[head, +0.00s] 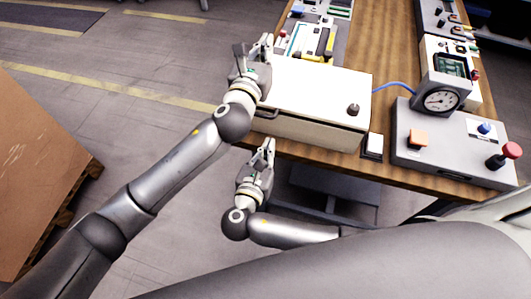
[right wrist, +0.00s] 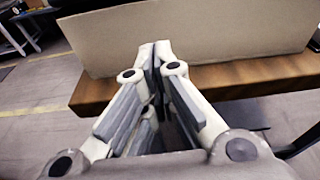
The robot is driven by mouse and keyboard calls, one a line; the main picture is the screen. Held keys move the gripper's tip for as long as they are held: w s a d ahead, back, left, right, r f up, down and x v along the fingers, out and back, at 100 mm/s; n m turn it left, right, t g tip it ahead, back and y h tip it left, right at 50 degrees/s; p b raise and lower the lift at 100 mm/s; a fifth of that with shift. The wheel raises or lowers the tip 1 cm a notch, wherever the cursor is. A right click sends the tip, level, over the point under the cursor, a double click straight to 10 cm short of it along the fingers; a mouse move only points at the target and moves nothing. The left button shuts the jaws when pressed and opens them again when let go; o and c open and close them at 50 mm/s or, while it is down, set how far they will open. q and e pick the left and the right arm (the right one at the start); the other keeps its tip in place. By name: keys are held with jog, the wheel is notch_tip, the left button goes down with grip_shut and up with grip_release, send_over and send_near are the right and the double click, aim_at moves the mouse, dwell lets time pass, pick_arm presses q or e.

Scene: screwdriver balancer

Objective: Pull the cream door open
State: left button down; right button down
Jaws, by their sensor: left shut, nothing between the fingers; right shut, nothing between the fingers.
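A cream box (head: 312,88) with a pale top lies on the wooden bench. Its cream front door (head: 315,133) faces me and looks closed, with a dark handle (head: 267,113) near its left end. The right wrist view shows the plain cream front (right wrist: 215,38) ahead, without the handle. My left gripper (head: 255,48) is shut and empty at the box's left side, partly covering that edge. My right gripper (head: 268,146) is shut and empty, low in front of the door and the bench edge. Its closed fingers (right wrist: 155,52) point toward the cream front.
A dark knob (head: 352,109) stands on the box top. Right of the box are a white switch (head: 374,143), a round gauge (head: 441,100) and a grey panel (head: 440,156) with buttons. The wooden bench edge (right wrist: 235,78) runs below the front.

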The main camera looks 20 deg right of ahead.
aim_at(278, 126)
jog(key=x, duration=0.6)
jog(key=r, duration=0.3)
jog(key=shift+s+a+r, duration=0.1)
jog(key=shift+s+a, duration=0.15)
jog(key=shift+a, duration=0.05)
jog(key=shift+s+r, duration=0.1)
jog(key=shift+r, duration=0.25)
jog(key=shift+r, duration=0.1)
jog(key=shift+r, duration=0.75)
pick_arm(q)
jog(key=shift+c, duration=0.2)
grip_release()
